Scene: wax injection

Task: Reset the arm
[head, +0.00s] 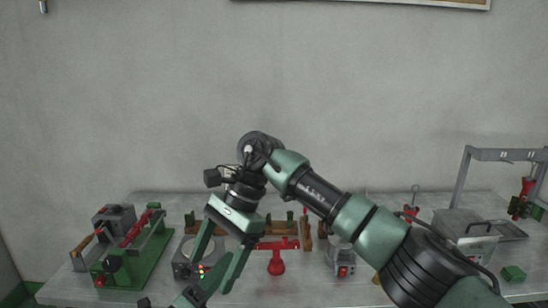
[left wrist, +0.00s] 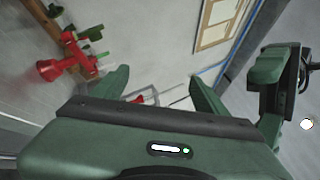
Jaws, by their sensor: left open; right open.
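My right arm (head: 370,223) comes in from the right and reaches across the middle of the head view. Its green gripper (head: 211,276) points down and left in front of the table, open, with nothing seen between its fingers. My left gripper (left wrist: 158,76) is open and empty in the left wrist view, its two green fingers well apart. In the head view only dark and green parts at the bottom edge look like my left gripper (head: 188,297); most of it is out of frame. Another green gripper part (left wrist: 275,78) shows close by on the right of the left wrist view.
The grey table (head: 75,289) holds a green machine with a red clamp (head: 135,252), a red stand (head: 276,262), a wooden rack (head: 285,241), a grey box (head: 465,237) and a green block (head: 513,273). A grey frame (head: 500,154) rises at right.

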